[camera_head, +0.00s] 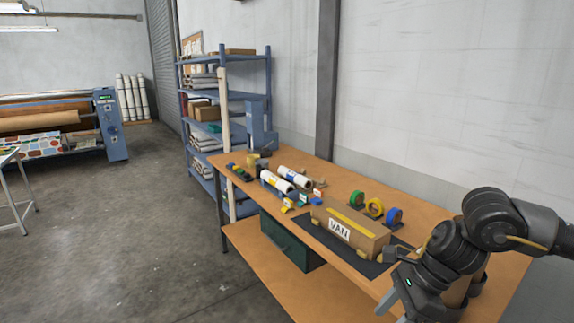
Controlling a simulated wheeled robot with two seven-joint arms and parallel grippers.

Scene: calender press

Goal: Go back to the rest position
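My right arm comes in from the right edge over the near end of the wooden workbench. My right gripper (398,303) hangs low at the bottom of the view, by the bench's front edge. One grey finger shows clearly; the frame edge and the arm hide the rest, so I cannot tell how far it is open. I see nothing clearly held in it. My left gripper is not in view.
The workbench (345,188) bears a cardboard box marked VAN (348,228) on a dark mat, close left of my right arm. Tape rolls (374,207) and white rolls (276,181) stand beyond. A blue shelf (232,95) stands behind. The floor (120,230) at left is clear.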

